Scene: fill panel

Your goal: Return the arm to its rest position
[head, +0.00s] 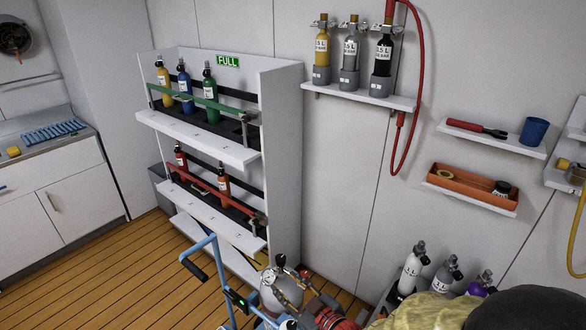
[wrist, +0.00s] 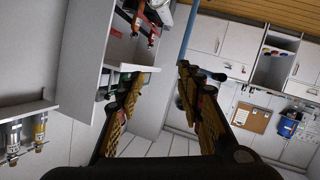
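In the wrist view, my gripper (wrist: 162,74) shows as two yellow-and-black fingers with a wide gap between the tips. It is open, and nothing sits between the fingers. The white rack (wrist: 82,60) lies beyond the left finger, and wall cabinets lie beyond the right one. The wrist picture is turned, with the wooden floor at the top right. In the head view I cannot clearly make out the gripper.
The rack marked FULL (head: 280,130) holds several bottles behind a green bar (head: 195,97) and a red bar (head: 203,188). A blue trolley (head: 213,262) with a grey cylinder (head: 282,290) stands in front. Wall shelves (head: 360,96) are at right. Wooden floor (head: 120,260) is clear at left.

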